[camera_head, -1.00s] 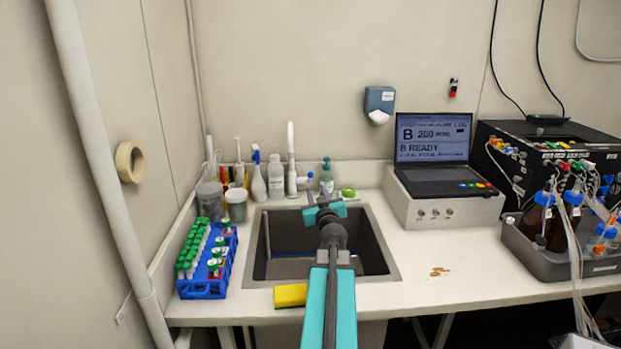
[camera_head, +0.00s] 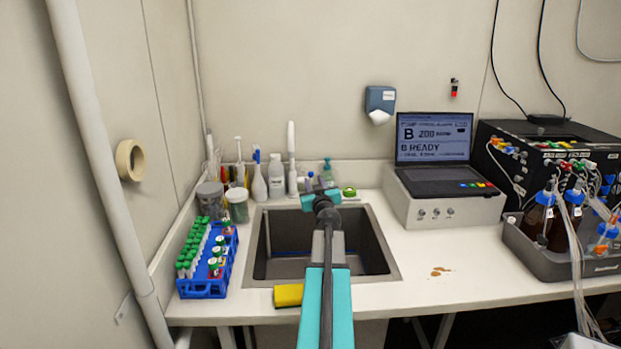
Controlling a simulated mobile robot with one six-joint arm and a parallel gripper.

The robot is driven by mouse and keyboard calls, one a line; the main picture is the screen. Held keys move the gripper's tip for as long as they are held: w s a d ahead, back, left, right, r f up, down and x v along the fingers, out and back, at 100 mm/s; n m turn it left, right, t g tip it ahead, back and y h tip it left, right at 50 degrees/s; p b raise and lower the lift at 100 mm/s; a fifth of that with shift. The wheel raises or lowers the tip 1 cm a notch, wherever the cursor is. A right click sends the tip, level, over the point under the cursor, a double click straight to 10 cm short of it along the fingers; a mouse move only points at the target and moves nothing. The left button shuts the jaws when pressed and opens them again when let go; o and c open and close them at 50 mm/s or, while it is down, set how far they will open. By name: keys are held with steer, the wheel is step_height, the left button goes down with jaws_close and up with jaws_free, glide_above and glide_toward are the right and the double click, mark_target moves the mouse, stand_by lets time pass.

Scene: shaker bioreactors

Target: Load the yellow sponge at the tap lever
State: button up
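The yellow sponge (camera_head: 288,295) lies at the front edge of the counter, just in front of the sink (camera_head: 262,262) and left of my arm. My gripper (camera_head: 316,195) is at the far end of my arm, near the back rim of the sink, well away from the sponge. Its fingers are too small and hidden to tell whether they are open or shut. A tall white upright piece (camera_head: 291,160) stands behind the sink, left of my gripper. I cannot clearly make out the tap lever, and my arm covers part of that area.
A blue rack (camera_head: 204,289) of green-capped tubes is left of the sink. Bottles and brushes, including a white bottle (camera_head: 276,178), line the back. A laptop (camera_head: 434,140) on a grey box and bioreactor bottles (camera_head: 538,218) stand right. A brown stain (camera_head: 440,271) marks the otherwise clear right counter.

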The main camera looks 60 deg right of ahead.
mark_target(311, 175)
steer(key=shift+x, duration=3)
jaws_close()
